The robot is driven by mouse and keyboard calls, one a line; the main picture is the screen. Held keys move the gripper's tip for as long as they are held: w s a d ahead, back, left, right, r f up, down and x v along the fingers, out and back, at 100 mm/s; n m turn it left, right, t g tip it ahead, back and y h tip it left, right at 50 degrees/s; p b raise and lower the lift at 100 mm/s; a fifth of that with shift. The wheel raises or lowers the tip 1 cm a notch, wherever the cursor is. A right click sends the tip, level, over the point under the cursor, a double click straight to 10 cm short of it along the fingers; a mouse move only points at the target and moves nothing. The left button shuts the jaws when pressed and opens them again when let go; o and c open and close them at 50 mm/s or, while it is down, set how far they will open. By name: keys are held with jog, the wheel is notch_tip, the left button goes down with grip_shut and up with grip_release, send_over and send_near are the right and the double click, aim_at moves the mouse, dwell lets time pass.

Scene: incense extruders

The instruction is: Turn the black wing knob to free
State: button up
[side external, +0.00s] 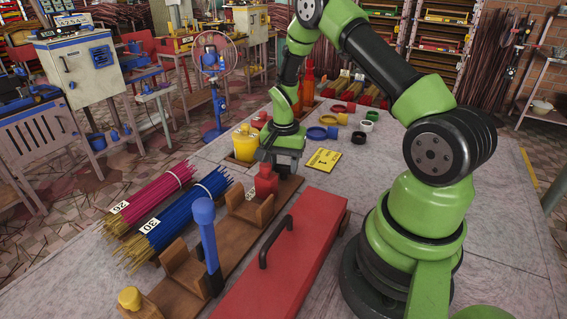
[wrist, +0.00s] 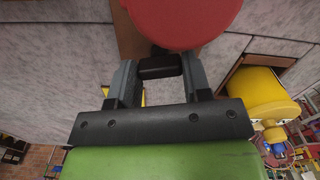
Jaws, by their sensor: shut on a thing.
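The black wing knob (wrist: 158,67) shows in the wrist view, between the two grey fingers of my gripper (wrist: 159,76). My gripper is shut on it, with a finger on each side. A large red round part (wrist: 185,18) lies just beyond the knob and covers what is behind it. In the side view my gripper (side external: 283,160) points down at the far end of the wooden base, next to a red part (side external: 266,181). The knob is hidden there, and its turn angle cannot be told.
The wooden base (side external: 234,234) carries a blue lever (side external: 205,236). A red board with a black handle (side external: 284,262) lies beside it. Pink sticks (side external: 152,193) and blue sticks (side external: 184,212) lie left. A yellow container (side external: 245,143) stands close to my gripper.

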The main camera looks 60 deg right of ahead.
aim_at(283, 165)
jog(key=n, duration=1.1)
jog(key=shift+n, duration=1.9)
jog(key=o, duration=0.9)
jog(key=shift+r, duration=0.1)
notch_tip(283, 165, up, 10)
jog(key=shift+f, duration=0.1)
